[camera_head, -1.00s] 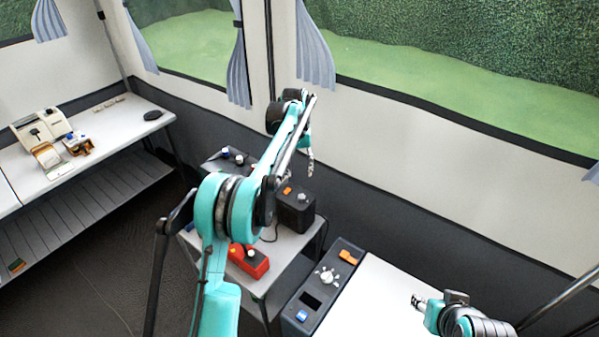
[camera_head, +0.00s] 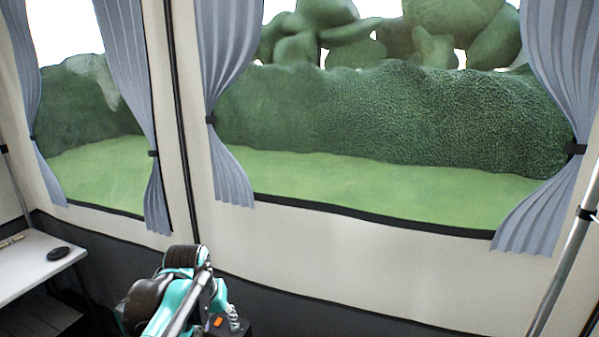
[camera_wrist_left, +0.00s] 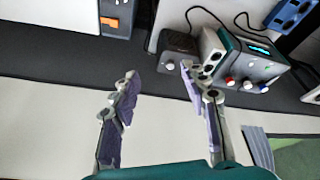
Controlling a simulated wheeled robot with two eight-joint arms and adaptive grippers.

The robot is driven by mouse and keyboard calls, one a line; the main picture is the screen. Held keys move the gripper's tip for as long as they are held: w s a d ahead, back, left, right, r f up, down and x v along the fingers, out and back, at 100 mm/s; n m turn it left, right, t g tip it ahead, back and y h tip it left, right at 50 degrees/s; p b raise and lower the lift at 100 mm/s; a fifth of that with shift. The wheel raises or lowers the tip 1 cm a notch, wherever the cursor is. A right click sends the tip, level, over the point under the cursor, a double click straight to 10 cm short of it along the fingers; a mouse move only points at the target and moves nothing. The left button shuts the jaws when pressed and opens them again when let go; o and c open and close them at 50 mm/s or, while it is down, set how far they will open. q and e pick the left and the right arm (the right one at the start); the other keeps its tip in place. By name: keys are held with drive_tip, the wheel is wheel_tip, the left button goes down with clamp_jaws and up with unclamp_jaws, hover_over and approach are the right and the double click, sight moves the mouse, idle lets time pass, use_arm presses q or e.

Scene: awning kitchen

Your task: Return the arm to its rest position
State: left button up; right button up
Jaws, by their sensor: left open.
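My left arm (camera_head: 175,295) rises at the bottom of the head view, in front of the tent wall. Its gripper (camera_head: 234,318) shows small at the lower end, partly cut off by the frame edge. In the left wrist view the two fingers of the left gripper (camera_wrist_left: 160,76) stand apart with nothing between them. My right gripper is not in view.
In the left wrist view, a device with a lit display and knobs (camera_wrist_left: 257,66), a dark box (camera_wrist_left: 180,42) and a box with an orange switch (camera_wrist_left: 116,18) lie beyond the fingers. A white table (camera_head: 35,262) stands at left in the head view. Blue-grey curtains (camera_head: 230,100) frame the windows.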

use_arm(q)
drive_tip(key=s+f+t, duration=0.1)
drive_tip(key=s+f, duration=0.1)
drive_tip(key=s, duration=0.4)
drive_tip(key=s+d+f+m+t, duration=0.1)
drive_tip(key=s+f, duration=0.2)
drive_tip(key=s, duration=0.3)
drive_tip(key=s+f+t, duration=0.1)
drive_tip(key=s+f, duration=0.2)
drive_tip(key=s, duration=0.3)
drive_tip(key=shift+d, duration=0.15)
